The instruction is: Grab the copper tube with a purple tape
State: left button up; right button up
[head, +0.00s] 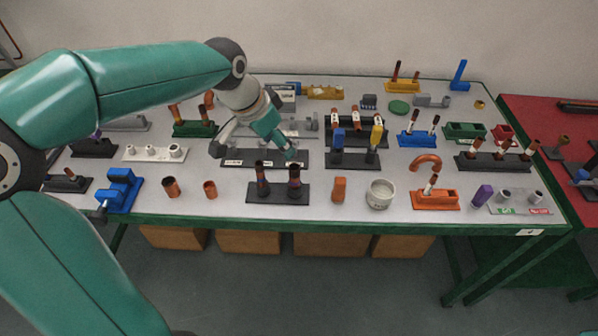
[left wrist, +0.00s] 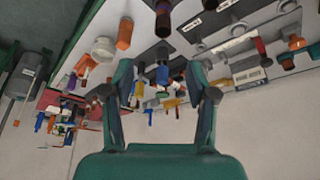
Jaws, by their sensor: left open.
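My left gripper (head: 286,150) hangs over the middle of the table, its fingers pointing down and to the right. In the left wrist view my left gripper (left wrist: 158,94) is open, with nothing between its fingers. A black stand (head: 278,195) holds two upright dark copper-coloured tubes near the front edge. The right one (head: 295,177) looks to have a dark purple band; the left one (head: 262,177) also has a dark band, its colour unclear. The gripper is above and behind this stand, apart from it. A purple-marked piece (head: 97,135) at the far left is partly hidden by my arm.
An orange block (head: 339,189), a white cup (head: 380,194) and a purple block (head: 482,195) stand along the front. Two loose copper pieces (head: 171,187) (head: 210,189) stand left of the stand. A red table (head: 540,125) adjoins.

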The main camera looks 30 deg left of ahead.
aim_at(294, 167)
pick_arm(q)
jog(key=x, duration=1.1)
jog(key=shift+a, duration=0.1)
jog(key=shift+w+f+p, duration=0.1)
jog(key=shift+f+p, duration=0.25)
jog(key=shift+f, duration=0.1)
jog(key=x, duration=0.4)
jog(key=shift+w+a+f+p, duration=0.1)
jog(key=shift+w+f+p, duration=0.05)
jog(key=shift+p, duration=0.25)
grip_shut()
